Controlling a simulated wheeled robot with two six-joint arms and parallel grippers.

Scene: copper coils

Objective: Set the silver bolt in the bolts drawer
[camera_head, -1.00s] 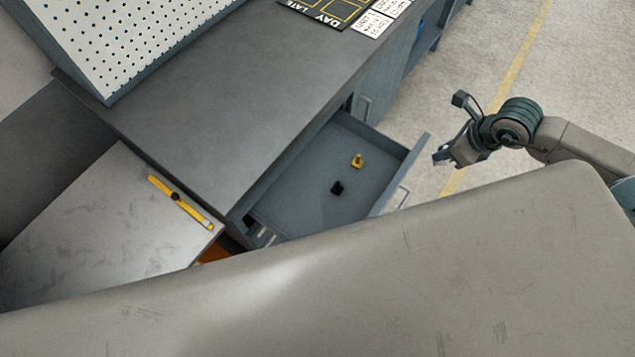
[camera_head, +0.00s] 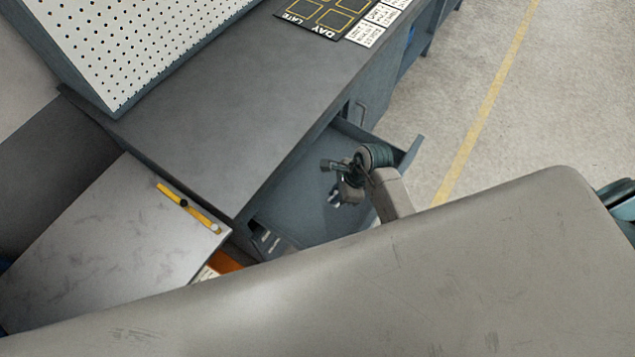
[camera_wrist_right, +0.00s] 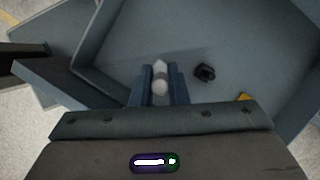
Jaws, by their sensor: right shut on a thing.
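My right gripper (camera_head: 336,199) is over the open drawer (camera_head: 290,208) of the grey workbench. In the right wrist view the gripper (camera_wrist_right: 160,92) is shut on the silver bolt (camera_wrist_right: 160,78), with its pale rounded end and tip showing between the fingers. The bolt is above the drawer floor (camera_wrist_right: 190,28); its exact height I cannot tell. In the head view the bolt is too small to make out for sure. My left gripper is not in view.
A black part (camera_wrist_right: 204,72) lies on the drawer floor right of the fingers, with a yellow part (camera_wrist_right: 245,97) farther right. The drawer floor ahead is clear. A yellow level (camera_head: 187,206) lies on the pale surface at left; a perforated panel (camera_head: 130,40) stands behind.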

